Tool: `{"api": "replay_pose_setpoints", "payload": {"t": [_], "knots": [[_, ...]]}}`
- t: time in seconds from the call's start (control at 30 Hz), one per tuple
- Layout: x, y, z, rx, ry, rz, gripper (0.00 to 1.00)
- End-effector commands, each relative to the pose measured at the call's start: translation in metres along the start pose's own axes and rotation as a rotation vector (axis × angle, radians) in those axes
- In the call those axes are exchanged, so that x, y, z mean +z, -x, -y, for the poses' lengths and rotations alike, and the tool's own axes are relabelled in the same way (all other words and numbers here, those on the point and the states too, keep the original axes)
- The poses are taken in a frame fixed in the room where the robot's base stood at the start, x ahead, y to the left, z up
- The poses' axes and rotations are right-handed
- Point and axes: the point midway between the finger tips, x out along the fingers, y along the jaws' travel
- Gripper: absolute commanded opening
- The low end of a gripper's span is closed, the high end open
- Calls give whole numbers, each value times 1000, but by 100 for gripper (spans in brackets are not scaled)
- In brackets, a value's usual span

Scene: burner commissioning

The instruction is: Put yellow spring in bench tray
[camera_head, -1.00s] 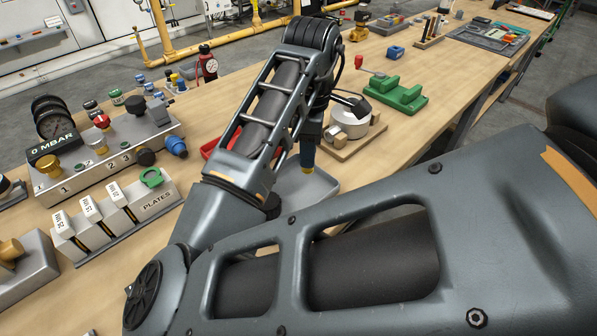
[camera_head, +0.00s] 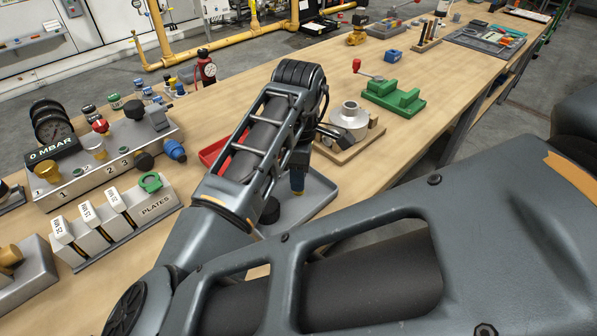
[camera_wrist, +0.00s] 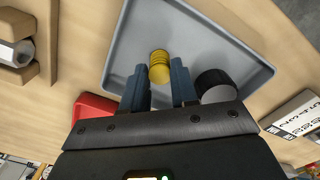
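The yellow spring (camera_wrist: 159,67) shows in the wrist view between and just beyond my two blue fingertips, over the grey bench tray's floor. Bare gaps show on both sides of it, so my gripper (camera_wrist: 158,82) is open around it. I cannot tell whether the spring rests on the tray floor. The grey bench tray (camera_wrist: 118,40) lies under my gripper; it also shows in the head view (camera_head: 322,190), partly behind my arm.
A dark round cylinder (camera_wrist: 215,84) stands in the tray beside one finger. A red tray (camera_wrist: 92,106) adjoins it. A silver part on a wooden base (camera_head: 350,118) and a green fixture (camera_head: 394,96) stand behind. The pressure panel (camera_head: 105,165) and plates rack (camera_head: 150,208) are left.

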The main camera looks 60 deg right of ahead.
Motion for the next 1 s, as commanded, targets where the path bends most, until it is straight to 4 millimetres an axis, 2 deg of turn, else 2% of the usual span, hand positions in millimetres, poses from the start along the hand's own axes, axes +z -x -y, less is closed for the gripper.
{"api": "replay_pose_setpoints", "payload": {"t": [0.03,0.23,0.57,0.67,1.0], "knots": [[0,0,0,0,0,-1,33],[0,0,0,0,0,-1,51],[0,6,0,1,-1,-3,51],[0,18,-1,2,-1,-2,51],[0,87,-1,3,-1,-2,51]]}}
